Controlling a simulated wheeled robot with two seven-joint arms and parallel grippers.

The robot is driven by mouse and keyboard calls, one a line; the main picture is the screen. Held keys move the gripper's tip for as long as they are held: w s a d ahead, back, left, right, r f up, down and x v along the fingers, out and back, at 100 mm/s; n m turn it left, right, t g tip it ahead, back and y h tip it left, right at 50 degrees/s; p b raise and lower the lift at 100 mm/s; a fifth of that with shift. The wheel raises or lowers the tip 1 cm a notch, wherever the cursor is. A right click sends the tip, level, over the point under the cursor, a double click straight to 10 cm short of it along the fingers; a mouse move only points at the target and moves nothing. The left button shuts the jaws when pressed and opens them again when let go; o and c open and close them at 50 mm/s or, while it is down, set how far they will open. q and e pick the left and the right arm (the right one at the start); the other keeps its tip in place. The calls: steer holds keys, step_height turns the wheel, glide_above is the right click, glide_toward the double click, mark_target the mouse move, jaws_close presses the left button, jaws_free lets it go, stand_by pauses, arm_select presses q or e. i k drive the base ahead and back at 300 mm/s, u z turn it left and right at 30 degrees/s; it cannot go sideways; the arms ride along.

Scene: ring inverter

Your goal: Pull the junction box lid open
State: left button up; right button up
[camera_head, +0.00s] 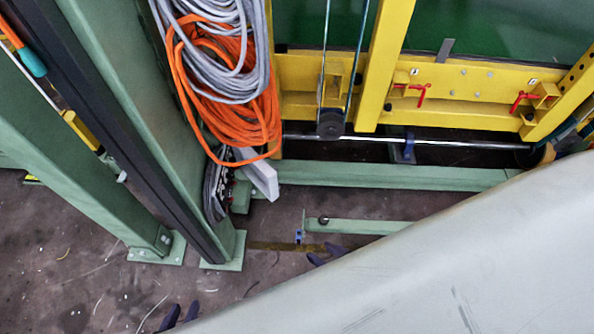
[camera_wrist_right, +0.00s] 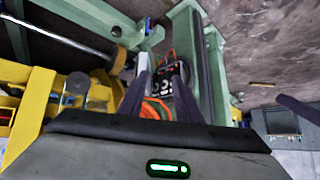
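A grey box (camera_wrist_right: 284,122) shows at the right edge of the right wrist view. It may be the junction box; a dark bar crosses in front of it, and I cannot tell how its lid stands. I see no clear junction box in the head view, where a large pale surface hides the lower right. My right gripper (camera_head: 326,255) shows only its dark fingertips past that surface. In the right wrist view its fingers (camera_wrist_right: 160,100) stand apart with nothing held between them. My left gripper (camera_head: 181,316) shows two dark fingertips, apart and empty, at the bottom edge.
Grey and orange cables (camera_head: 225,105) hang beside a green post (camera_head: 130,110). A yellow frame (camera_head: 450,90) with red handles stands at the back right. A green beam (camera_head: 390,175) runs low along the floor (camera_head: 80,290). Some bare floor shows at lower left.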

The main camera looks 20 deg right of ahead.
mark_target(259, 172)
steer(key=z, duration=1.45)
steer(key=i, duration=0.65)
steer(key=u, duration=2.15)
